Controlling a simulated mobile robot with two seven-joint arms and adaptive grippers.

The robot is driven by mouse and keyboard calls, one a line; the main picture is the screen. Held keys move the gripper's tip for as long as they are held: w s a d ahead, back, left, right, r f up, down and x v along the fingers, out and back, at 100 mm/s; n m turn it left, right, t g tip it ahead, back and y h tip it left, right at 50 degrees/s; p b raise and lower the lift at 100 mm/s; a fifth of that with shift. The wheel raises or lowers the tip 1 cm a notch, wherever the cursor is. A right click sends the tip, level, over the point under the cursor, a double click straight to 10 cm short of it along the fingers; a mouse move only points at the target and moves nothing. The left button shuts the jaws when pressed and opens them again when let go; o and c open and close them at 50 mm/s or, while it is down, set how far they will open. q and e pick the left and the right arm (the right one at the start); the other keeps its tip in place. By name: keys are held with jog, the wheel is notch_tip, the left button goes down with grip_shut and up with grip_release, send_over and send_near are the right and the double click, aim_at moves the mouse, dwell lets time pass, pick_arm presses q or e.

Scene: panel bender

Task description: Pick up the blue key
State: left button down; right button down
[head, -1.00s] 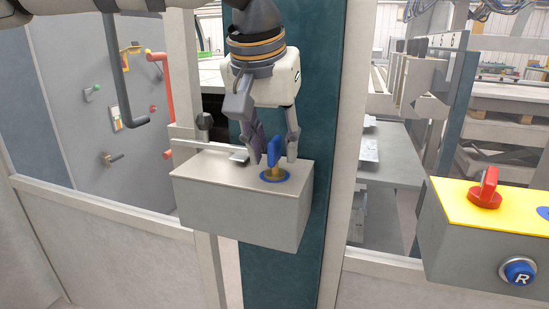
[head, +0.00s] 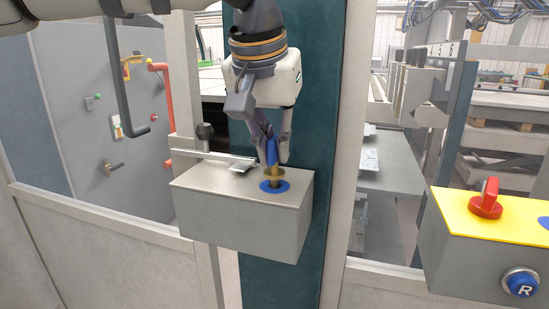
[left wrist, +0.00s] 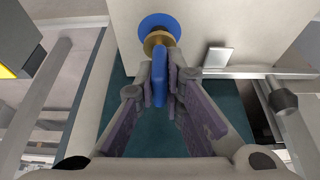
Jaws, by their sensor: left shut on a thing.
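The blue key (head: 272,153) has a blue handle and a brass-coloured lower part. My left gripper (head: 278,158) is shut on its handle and points down. The key stands upright over the blue ring (head: 281,186) on top of the grey box (head: 240,215). Its brass part shows just above the ring; I cannot tell whether its tip is clear of the socket. In the left wrist view the key (left wrist: 159,78) sits between the two fingers, with the blue ring (left wrist: 160,24) beyond it. My right gripper is not in view.
A metal handle bar (head: 213,155) runs behind the grey box. A yellow-topped control box (head: 500,217) with a red switch (head: 486,199) and a blue R button (head: 521,283) stands at right. A teal post (head: 265,280) rises behind the grey box.

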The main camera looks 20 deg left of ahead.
pick_arm(q)
jog(key=s+d+r, duration=0.5)
jog(key=s+r, duration=0.6)
jog(key=s, duration=0.2)
jog(key=shift+d, duration=0.15)
